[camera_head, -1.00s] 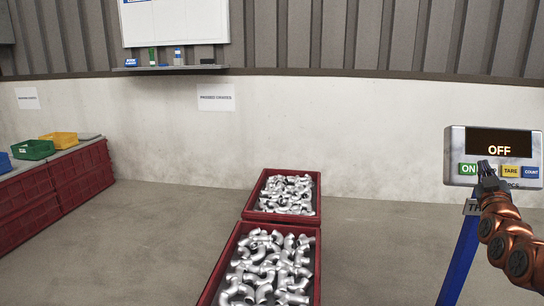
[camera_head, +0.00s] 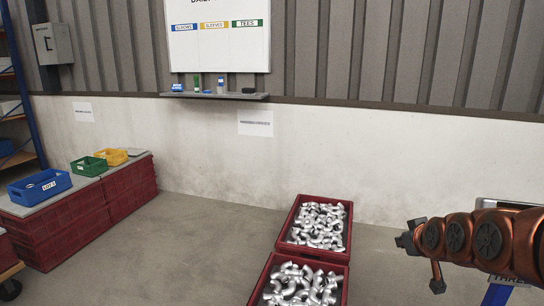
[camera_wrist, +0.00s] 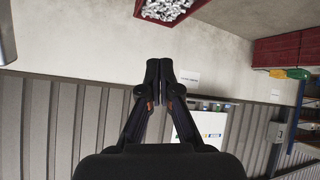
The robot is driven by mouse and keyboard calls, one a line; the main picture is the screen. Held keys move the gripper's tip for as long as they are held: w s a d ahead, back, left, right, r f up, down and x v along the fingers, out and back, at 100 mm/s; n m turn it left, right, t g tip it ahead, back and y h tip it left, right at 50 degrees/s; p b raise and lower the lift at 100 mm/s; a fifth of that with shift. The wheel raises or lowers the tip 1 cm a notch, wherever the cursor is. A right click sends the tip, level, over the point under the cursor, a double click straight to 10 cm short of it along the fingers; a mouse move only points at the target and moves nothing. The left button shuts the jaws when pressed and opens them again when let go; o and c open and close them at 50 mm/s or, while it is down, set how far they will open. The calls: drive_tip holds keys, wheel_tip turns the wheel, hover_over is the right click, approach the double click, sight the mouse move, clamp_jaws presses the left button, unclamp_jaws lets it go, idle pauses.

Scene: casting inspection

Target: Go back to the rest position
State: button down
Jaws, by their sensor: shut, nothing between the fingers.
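My gripper (camera_head: 407,241) is at the right of the head view, at the end of my copper-coloured arm, and points left. In the wrist view my gripper (camera_wrist: 158,62) has its two black fingers together with nothing between them. It touches nothing. Part of a device with a blue stand (camera_head: 497,294) shows behind my arm at the right edge, mostly hidden.
Two red crates of silver pipe fittings, the far one (camera_head: 348,242) and the near one (camera_head: 345,284), stand on the floor. Blue (camera_head: 38,196), green (camera_head: 89,171) and yellow (camera_head: 111,162) bins sit on red crates at left. A whiteboard (camera_head: 219,55) hangs on the wall. Floor between is clear.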

drive_tip(key=s+a+r+g+p, duration=0.4)
drive_tip(key=s+p, duration=0.3)
drive_tip(key=s, duration=0.5)
drive_tip(key=s+a+r+m+g+p, duration=0.1)
drive_tip(key=s+a+r+g+p, duration=0.3)
drive_tip(key=s+p, duration=0.3)
drive_tip(key=s+a+r+g+p, duration=0.4)
drive_tip(key=s+a+r+p, duration=0.2)
drive_tip(key=s, duration=1.1)
drive_tip(key=shift+s+a+r+m+y+p, duration=0.2)
drive_tip(key=shift+r+m+y+p, duration=0.1)
drive_tip(key=shift+m+y+p, duration=0.15)
